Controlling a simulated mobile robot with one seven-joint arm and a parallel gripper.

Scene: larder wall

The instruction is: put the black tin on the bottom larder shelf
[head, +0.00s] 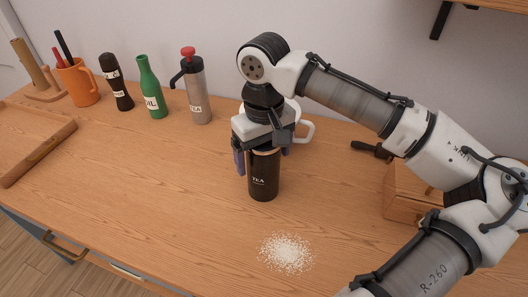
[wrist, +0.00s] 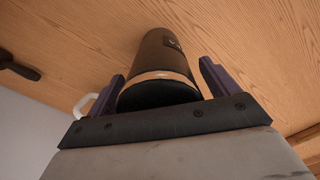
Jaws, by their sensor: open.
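The black tin (head: 263,178), marked TEA and with a pale band near its top, stands upright on the wooden counter. My gripper (head: 262,160) is open and points down over it, with one purple finger on each side of its upper part. In the wrist view the tin (wrist: 160,62) lies between the two fingers of my gripper (wrist: 163,85), with a gap showing on either side. The tin's top is partly hidden by the gripper in the head view.
A white spill (head: 286,253) lies in front of the tin. A white handled vessel (head: 306,131) stands behind my gripper. A wooden box (head: 405,195) is at right. A flask (head: 198,92), green bottle (head: 151,88) and black mill (head: 116,83) stand back left. A shelf corner (head: 440,18) shows top right.

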